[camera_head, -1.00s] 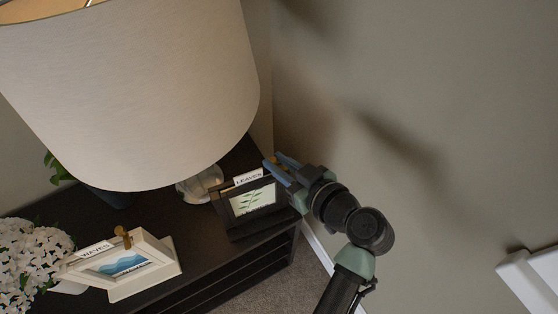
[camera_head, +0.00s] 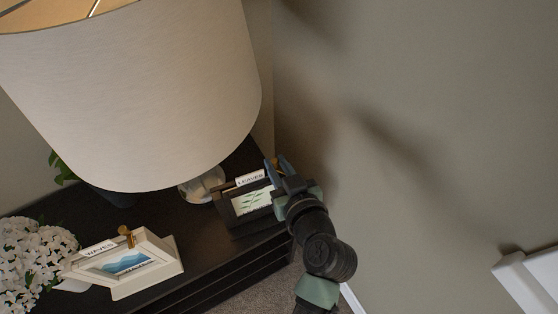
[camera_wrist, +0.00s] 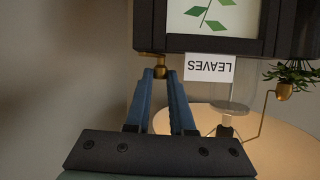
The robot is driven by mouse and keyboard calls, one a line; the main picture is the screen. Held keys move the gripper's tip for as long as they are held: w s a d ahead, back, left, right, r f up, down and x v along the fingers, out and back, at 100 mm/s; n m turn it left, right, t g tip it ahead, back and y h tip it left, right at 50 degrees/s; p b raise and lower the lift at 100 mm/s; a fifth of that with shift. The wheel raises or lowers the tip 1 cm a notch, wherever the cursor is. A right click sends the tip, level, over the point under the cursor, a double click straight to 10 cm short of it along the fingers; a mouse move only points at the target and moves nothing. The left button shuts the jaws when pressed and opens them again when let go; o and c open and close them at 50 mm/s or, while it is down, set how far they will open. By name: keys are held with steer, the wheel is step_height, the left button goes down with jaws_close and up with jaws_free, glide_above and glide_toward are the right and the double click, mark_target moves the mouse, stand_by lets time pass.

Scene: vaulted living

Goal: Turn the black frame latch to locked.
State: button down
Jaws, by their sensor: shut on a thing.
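The black frame (camera_head: 229,212) stands on the dark cabinet, with a green leaf picture and a LEAVES label at its top edge. In the wrist view the black frame (camera_wrist: 222,44) appears upside down. Its brass latch (camera_wrist: 160,72) sits on the frame's edge beside the label. My gripper (camera_wrist: 160,79) has its two blue fingers shut on the latch's brass knob. In the head view my gripper (camera_head: 278,165) reaches the frame's top right corner, and the arm covers part of the frame's right side. Whether the latch is locked I cannot tell.
A white frame (camera_head: 163,272) labelled WAVES, with its own brass latch (camera_head: 125,232), stands to the left. A large lampshade (camera_head: 130,90) hangs over the cabinet (camera_head: 200,262). White flowers (camera_head: 32,265) are at far left. The wall behind is bare.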

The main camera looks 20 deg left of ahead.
steer(key=shift+s+a+r+m+t+h+p, duration=0.1)
steer(key=shift+a+m+t+h+p, duration=0.1)
steer(key=shift+m+t+h+p, duration=0.75)
steer(key=shift+m+h, duration=0.25)
steer(key=shift+m, duration=0.1)
steer(key=c, duration=1.1)
jaws_free()
steer(key=shift+o, duration=0.2)
steer(key=b+v, duration=0.2)
steer(key=v, duration=1.1)
